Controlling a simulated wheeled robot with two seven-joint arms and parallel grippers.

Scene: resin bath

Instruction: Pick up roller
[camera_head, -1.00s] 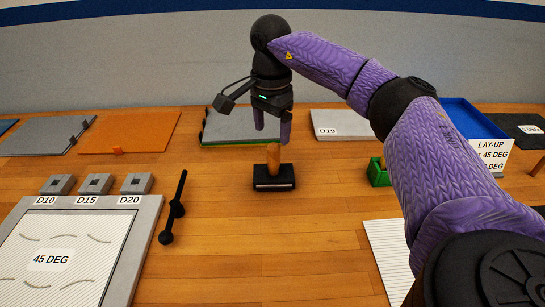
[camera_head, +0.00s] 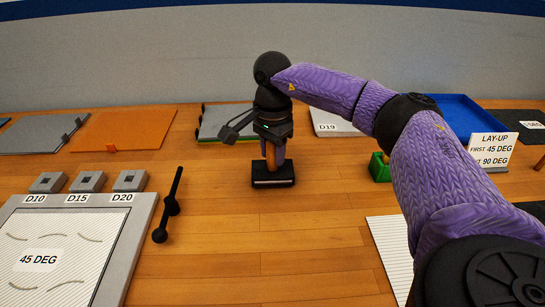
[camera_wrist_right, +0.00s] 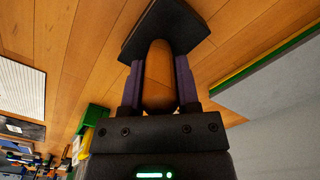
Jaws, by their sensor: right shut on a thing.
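The roller (camera_head: 273,180) stands on the wooden table in the middle of the head view, with a dark block-like base and an upright wooden handle. My right gripper (camera_head: 270,155) is above the base, shut on the handle with a finger on each side. In the right wrist view the gripper (camera_wrist_right: 158,80) has the rounded wooden handle between its purple fingers, and the roller's dark base (camera_wrist_right: 166,28) lies beyond them. The base appears to rest on the table. My left gripper is not in view.
A green bin (camera_head: 380,170) and blue tray (camera_head: 465,115) are to the right.

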